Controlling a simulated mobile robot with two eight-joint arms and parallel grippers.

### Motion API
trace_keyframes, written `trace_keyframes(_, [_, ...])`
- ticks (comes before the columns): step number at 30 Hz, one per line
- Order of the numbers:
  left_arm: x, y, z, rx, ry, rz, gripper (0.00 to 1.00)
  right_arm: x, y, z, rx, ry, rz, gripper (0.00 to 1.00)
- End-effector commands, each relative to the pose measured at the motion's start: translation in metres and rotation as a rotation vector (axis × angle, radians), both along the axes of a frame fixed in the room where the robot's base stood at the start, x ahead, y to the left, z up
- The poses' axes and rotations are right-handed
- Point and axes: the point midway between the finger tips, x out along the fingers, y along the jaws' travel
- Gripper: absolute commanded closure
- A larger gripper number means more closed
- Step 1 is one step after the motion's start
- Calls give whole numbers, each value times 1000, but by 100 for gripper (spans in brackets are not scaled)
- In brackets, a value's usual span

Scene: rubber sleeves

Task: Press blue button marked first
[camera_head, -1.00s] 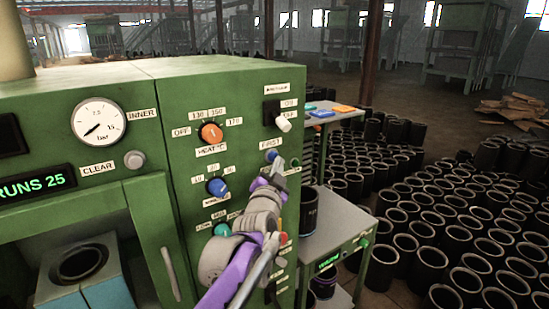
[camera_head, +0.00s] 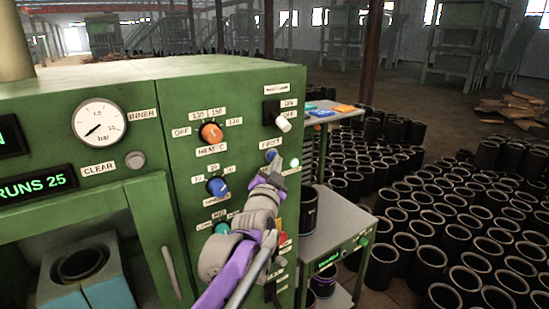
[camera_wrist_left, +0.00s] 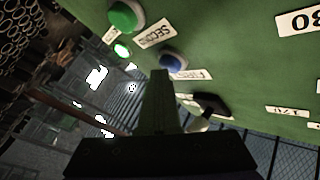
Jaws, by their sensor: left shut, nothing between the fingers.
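The blue button (camera_head: 271,154) sits on the green machine's front panel, under the label FIRST (camera_head: 269,141). In the left wrist view the blue button (camera_wrist_left: 173,61) shows beside its upside-down label (camera_wrist_left: 193,74). My left gripper (camera_head: 277,165) is shut and empty, its tip right by the button's lower right side. In the wrist view the fingertips (camera_wrist_left: 159,73) reach the button's near edge; I cannot tell whether they touch it. A small green lamp (camera_head: 295,162) glows right of the button. My right gripper is not in view.
A green button (camera_wrist_left: 126,15) marked SECOND is close by in the wrist view. The blue knob (camera_head: 217,187), orange knob (camera_head: 211,132) and white-tipped switch (camera_head: 283,123) are on the same panel. A grey table (camera_head: 335,225) and many black sleeves stand at right.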

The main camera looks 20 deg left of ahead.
Motion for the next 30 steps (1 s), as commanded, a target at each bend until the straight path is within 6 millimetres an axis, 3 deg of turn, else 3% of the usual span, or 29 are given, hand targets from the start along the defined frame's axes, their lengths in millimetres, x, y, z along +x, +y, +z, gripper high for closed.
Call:
trace_keyframes(21, [-10,-13,0,0,0,0,100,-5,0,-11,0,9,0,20])
trace_keyframes(30, [-27,-34,-4,-2,2,-2,100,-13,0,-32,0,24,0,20])
